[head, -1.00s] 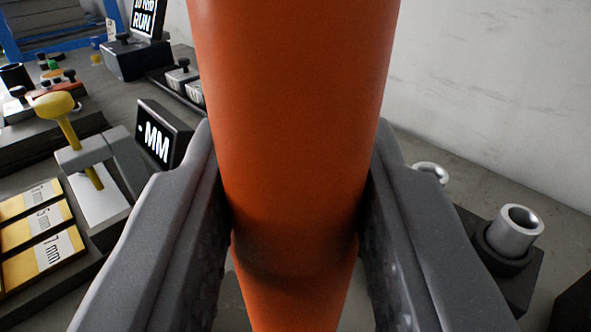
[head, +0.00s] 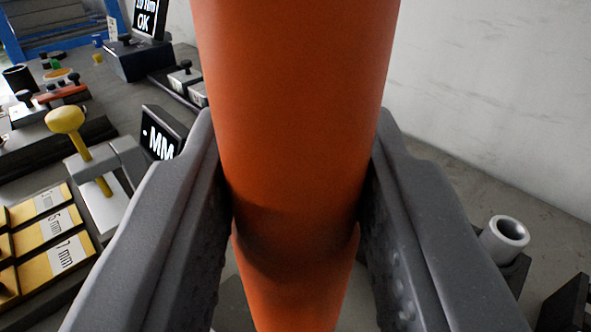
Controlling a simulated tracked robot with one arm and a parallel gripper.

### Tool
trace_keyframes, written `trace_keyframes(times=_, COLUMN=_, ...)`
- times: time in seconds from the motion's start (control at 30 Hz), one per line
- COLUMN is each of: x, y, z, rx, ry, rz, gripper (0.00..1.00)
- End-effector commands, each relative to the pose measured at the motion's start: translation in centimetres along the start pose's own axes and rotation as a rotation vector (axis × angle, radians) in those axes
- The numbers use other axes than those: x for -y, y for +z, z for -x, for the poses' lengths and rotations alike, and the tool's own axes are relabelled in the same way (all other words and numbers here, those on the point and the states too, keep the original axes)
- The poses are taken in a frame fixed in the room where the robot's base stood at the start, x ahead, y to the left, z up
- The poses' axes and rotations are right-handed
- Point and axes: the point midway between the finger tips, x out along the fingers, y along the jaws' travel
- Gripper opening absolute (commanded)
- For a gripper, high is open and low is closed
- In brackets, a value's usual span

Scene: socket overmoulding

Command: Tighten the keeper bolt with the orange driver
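The orange driver (head: 295,110) fills the middle of the head view, its thick handle running from the top edge to the bottom edge. My gripper (head: 298,225) is shut on it, with one grey finger against each side of the handle. The driver's tip is out of view below. The keeper bolt is not visible; the driver and fingers cover the area beneath. A black display (head: 150,20) at the upper left reads "OK" under a partly cut-off line.
A yellow-knobbed lever (head: 65,120) on a grey bracket stands at the left, beside yellow labelled gauge slots (head: 45,235). A "-MM" display (head: 160,140) is close behind the left finger. A metal tube holder (head: 505,238) stands at the right. A pale wall (head: 490,80) is behind.

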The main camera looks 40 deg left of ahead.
Motion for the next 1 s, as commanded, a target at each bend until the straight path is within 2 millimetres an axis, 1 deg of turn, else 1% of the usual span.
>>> trace_keyframes(times=0.1, x=0.0, y=-0.8, z=0.0, rx=-0.003, ry=0.000, rz=0.002, gripper=0.00)
trace_keyframes(times=0.6, x=-0.1, y=-2.9, z=0.0, rx=-0.005, ry=0.001, rz=0.002, gripper=0.00)
trace_keyframes(times=0.9, x=-0.1, y=-2.9, z=0.0, rx=-0.005, ry=0.001, rz=0.001, gripper=0.00)
trace_keyframes(times=1.0, x=-0.7, y=-3.1, z=0.6, rx=-0.006, ry=0.017, rz=0.001, gripper=0.00)
